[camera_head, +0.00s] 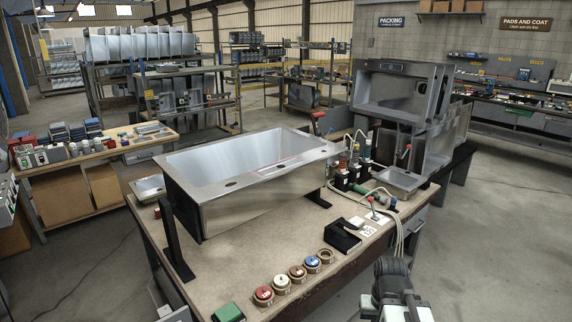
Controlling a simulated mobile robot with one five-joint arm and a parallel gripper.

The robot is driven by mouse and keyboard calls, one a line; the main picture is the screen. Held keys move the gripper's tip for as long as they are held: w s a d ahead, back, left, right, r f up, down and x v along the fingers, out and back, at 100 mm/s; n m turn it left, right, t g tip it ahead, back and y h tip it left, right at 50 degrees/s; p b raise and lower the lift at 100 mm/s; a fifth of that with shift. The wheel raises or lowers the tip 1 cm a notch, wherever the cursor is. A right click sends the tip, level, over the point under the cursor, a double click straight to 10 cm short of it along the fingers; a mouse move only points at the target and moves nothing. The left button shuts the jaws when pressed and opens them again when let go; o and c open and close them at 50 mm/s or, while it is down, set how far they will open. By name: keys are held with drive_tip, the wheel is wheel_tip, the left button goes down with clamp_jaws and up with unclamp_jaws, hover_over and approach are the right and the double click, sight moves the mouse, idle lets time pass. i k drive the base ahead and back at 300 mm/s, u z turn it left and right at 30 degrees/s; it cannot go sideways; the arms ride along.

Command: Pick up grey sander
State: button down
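Several small hand tools with hoses, which look like sanders (354,172), stand in a cluster on the workbench (240,262), right of the large steel sink. Their bodies show dark, with red, orange and green parts. I cannot tell which one, if any, is the grey sander. Part of my arm shows at the bottom right, in front of the bench's right edge, with what may be my gripper (394,288) at its end. It is apart from the tools. Its fingertips cannot be made out, nor anything held in it.
The steel sink (245,165) fills the bench's middle on black supports. Round coloured discs (281,284), a green block (228,313) and a black holder (343,236) lie near the front. Another sink (402,92) stands behind right. Floor (505,240) is clear at right.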

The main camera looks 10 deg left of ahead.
sight(355, 166)
drive_tip(key=z, duration=1.35)
drive_tip(key=i, duration=4.6)
drive_tip(key=u, duration=4.25)
